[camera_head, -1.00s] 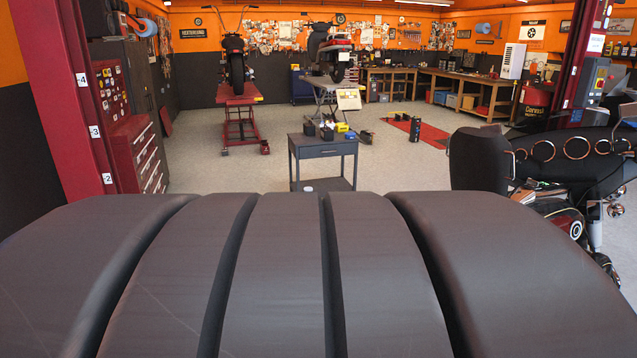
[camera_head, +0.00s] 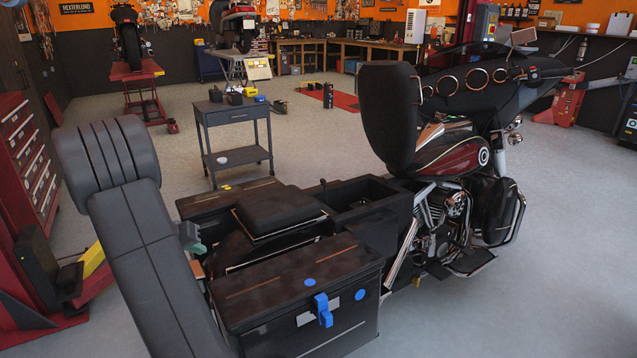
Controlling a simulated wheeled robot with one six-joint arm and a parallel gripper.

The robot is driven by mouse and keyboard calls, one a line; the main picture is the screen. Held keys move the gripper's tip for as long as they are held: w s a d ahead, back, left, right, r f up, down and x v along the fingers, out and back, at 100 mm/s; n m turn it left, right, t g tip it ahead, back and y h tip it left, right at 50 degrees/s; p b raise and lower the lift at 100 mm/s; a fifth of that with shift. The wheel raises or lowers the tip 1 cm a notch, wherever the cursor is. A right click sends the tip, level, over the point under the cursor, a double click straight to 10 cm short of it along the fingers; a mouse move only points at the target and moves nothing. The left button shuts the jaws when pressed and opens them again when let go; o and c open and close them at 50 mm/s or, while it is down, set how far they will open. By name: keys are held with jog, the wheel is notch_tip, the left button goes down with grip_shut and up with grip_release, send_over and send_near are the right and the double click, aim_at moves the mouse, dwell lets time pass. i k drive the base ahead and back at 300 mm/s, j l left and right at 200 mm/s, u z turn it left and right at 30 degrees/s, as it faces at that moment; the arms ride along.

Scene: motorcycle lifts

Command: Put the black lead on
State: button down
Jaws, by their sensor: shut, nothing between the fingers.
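No black lead can be picked out. A large motorcycle (camera_head: 450,155) stands at the right centre, facing right, with a dark red tank. Its rear part (camera_head: 370,196) is an open dark frame with an open compartment. A black box (camera_head: 290,290) at the front of the rear part bears blue round marks and a blue clip-like piece (camera_head: 322,310).
A grey cart (camera_head: 235,115) with small items stands behind. A red tool cabinet (camera_head: 25,150) is at the left. The floor (camera_head: 550,270) at the right is clear.

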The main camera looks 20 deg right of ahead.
aim_at(324, 182)
jog(key=i+l, duration=0.15)
jog(key=l, duration=0.25)
jog(key=i+l+u, duration=0.1)
jog(key=l, duration=0.3)
jog(key=i+l+u, duration=0.1)
jog(key=i+l, duration=0.15)
jog(key=l, duration=0.15)
jog(key=i+l, duration=0.15)
jog(key=l, duration=0.25)
jog(key=i+l+u, duration=0.1)
jog(key=l, duration=0.35)
jog(key=i+l, duration=0.15)
jog(key=l, duration=0.25)
jog(key=i+l+u, duration=0.15)
jog(key=l, duration=0.3)
